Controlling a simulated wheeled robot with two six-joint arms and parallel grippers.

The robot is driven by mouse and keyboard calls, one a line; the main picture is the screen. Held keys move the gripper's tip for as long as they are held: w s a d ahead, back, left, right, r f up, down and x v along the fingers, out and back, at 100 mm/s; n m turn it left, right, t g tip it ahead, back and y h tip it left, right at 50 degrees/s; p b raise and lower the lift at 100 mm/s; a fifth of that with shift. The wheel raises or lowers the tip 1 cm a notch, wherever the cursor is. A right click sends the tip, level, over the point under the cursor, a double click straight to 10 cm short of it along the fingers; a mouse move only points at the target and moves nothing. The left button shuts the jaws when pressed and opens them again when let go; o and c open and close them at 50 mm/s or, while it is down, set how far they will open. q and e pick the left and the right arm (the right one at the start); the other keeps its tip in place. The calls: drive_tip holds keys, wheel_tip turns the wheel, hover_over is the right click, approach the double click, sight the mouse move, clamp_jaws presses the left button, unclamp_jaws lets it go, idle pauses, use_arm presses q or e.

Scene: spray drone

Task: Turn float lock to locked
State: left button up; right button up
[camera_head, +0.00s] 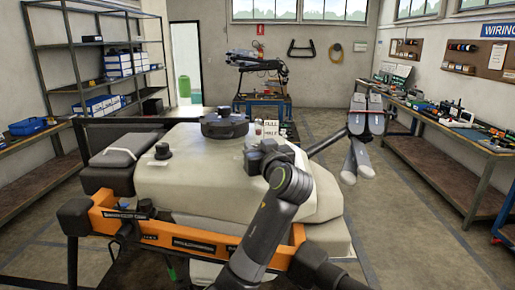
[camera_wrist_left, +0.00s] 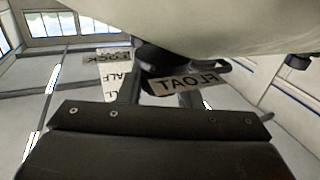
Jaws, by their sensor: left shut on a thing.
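The spray drone's cream tank (camera_head: 195,180) fills the middle of the head view. My left gripper (camera_head: 262,156) is at the tank's near right side, below a white plate with FULL and HALF marks (camera_head: 270,130). The knob's exact turn is hard to tell. My right gripper is not in view.
A round black lid (camera_head: 224,124) stands on top of the tank, left of my gripper. The orange frame bar (camera_head: 180,232) runs along the near side. A folded rotor arm (camera_head: 364,125) sticks up to the right. Open floor lies beyond it.

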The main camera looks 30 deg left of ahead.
use_arm(q)
drive_tip(key=m+t+h+p, duration=0.1)
drive_tip(key=m+t+h, duration=0.1)
drive_tip(key=h, duration=0.1)
drive_tip(key=m+t+h+p, duration=0.1)
drive_tip(key=m+t+h, duration=0.2)
drive_tip(key=shift+a+r+m+h, duration=0.1)
drive_tip(key=shift+r+m+h, duration=0.05)
drive_tip(key=shift+m+h, duration=0.15)
drive_tip(key=m+t+h, duration=0.1)
drive_tip(key=m+h, duration=0.1)
drive_tip(key=h, duration=0.1)
drive_tip(key=shift+t, duration=0.3)
drive_tip(key=shift+m+t+h, duration=0.3)
drive_tip(key=shift+m+h, duration=0.9)
drive_tip(key=shift+h, duration=1)
drive_tip(key=o, duration=1)
drive_tip(key=shift+c, duration=0.2)
